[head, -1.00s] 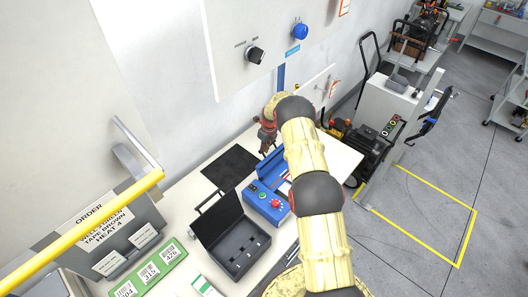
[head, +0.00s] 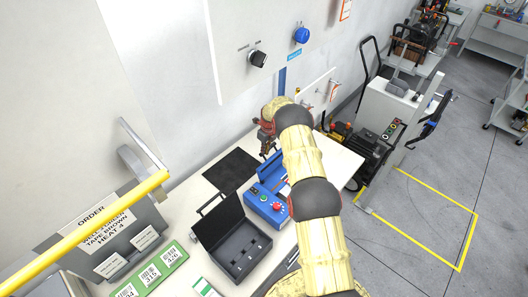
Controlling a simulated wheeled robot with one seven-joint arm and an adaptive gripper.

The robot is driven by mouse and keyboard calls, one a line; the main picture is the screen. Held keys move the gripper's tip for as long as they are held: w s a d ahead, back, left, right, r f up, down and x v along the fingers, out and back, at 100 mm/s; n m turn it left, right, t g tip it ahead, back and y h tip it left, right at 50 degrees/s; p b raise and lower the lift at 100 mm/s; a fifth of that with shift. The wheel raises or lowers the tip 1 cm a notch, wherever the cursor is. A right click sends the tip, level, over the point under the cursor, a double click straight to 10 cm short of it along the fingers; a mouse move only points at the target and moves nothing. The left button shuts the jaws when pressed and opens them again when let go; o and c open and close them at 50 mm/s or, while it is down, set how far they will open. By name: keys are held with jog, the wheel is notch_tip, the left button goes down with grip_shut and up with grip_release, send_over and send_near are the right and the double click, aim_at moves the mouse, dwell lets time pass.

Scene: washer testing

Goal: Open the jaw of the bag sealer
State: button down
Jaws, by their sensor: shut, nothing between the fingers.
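The blue bag sealer (head: 264,208) sits on the white bench, with a red knob and a green button on its front panel. Its blue jaw bar (head: 270,168) runs along the left of the machine toward the back. A pale strip shows beside it, partly hidden by my arm; how far the jaw is open I cannot tell. My gripper (head: 267,147) is small in view, shut and empty, near the bench's back edge just beyond the far end of the jaw bar. Whether it touches the bar is not clear.
An open black case (head: 232,243) stands left of the sealer. A dark mat (head: 231,171) lies behind it. Green number cards (head: 151,270) and a grey order stand (head: 105,235) are at left. A wall panel with knobs (head: 257,59) rises behind. A yellow bar crosses the lower left.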

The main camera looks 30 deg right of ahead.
notch_tip(320, 180, up, 11)
jog(key=s, duration=0.2)
jog(key=s+a+f+n+g, duration=0.25)
jog(key=s+n, duration=0.35)
jog(key=n, duration=0.4)
jog(key=s+a+r+n+b, duration=0.6)
jog(key=s+a+r+n, duration=0.15)
jog(key=s, duration=0.35)
jog(key=s+a+r+n+b, duration=0.6)
jog(key=s+n, duration=0.3)
jog(key=s, duration=0.2)
jog(key=s+a+f+n+t+b, duration=0.1)
jog(key=s+a+n+t+b, duration=0.1)
jog(key=s+a+b, duration=0.3)
jog(key=s+a+f+n+t+b, duration=0.2)
jog(key=s+a+n+t+b, duration=0.1)
jog(key=s+b, duration=1)
jog(key=shift+s+a+n+t+h, duration=0.35)
jog(key=shift+s+a+t, duration=0.25)
jog(key=shift+a+t, duration=0.2)
